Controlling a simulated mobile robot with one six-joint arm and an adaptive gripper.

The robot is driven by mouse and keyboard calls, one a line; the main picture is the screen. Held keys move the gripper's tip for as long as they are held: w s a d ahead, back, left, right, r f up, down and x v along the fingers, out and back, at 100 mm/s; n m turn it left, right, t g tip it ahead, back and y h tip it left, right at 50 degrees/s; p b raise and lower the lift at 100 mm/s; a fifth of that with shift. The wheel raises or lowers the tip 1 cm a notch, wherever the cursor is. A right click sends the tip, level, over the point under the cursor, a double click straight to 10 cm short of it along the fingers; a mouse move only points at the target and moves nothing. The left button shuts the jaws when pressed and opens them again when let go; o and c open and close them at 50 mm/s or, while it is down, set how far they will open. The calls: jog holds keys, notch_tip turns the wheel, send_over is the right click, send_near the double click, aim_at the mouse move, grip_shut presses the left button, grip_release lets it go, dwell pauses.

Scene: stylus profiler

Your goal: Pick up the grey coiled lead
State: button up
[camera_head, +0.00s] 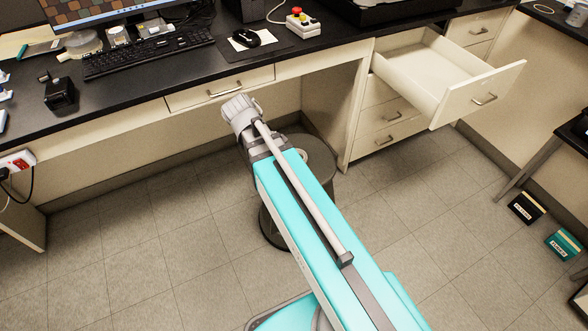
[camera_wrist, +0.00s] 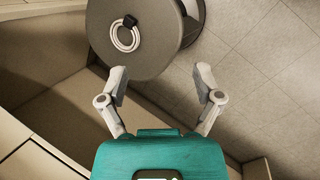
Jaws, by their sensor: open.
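A pale grey coiled lead (camera_wrist: 136,40) with a black tie or clip at its top lies on the round grey stool top (camera_wrist: 148,62) in the wrist view. My gripper (camera_wrist: 160,75) is open and empty, with its two fingers spread wide. The coil shows beyond the fingertips, up and to the left of the gap between them. In the head view the stool (camera_head: 322,150) stands under the bench beside my arm, which hides part of it. My fingers cannot be made out in the head view.
An open drawer (camera_head: 503,85) juts out at the right. The tiled floor (camera_head: 190,235) is clear at the left.

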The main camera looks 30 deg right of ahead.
jog(key=w+f+n+h+b, duration=0.2)
jog(key=f+n+b, duration=0.1)
jog(key=f+b, duration=0.3)
jog(key=w+d+f+n+h+b, duration=0.1)
jog(key=w+f+n+h+b, duration=0.2)
jog(key=f+b, duration=0.3)
jog(key=w+d+f+n+h+b, duration=0.1)
jog(key=f+b, duration=0.5)
jog(key=b, duration=0.6)
jog(key=shift+w+d+f+n+h+b, duration=0.1)
jog(key=shift+w+d+n+h+b, duration=0.1)
jog(key=shift+w+n+h, duration=0.45)
jog(key=shift+w+d+n+h+b, duration=0.15)
jog(key=shift+w+n, duration=0.2)
jog(key=shift+n, duration=0.7)
jog(key=shift+w+a+f+n+t+h+b, duration=0.15)
jog(key=shift+w+f+n+t+h+b, duration=0.3)
jog(key=shift+b, duration=0.65)
jog(key=shift+w+a+f+n+h+b, duration=0.15)
jog(key=shift+f+n+h+b, duration=0.15)
jog(key=shift+n+b, duration=0.25)
jog(key=b+x, duration=0.3)
jog(key=x, duration=0.4)
jog(key=shift+f, duration=0.2)
jog(key=shift+x, duration=0.8)
jog(key=shift+r, duration=0.15)
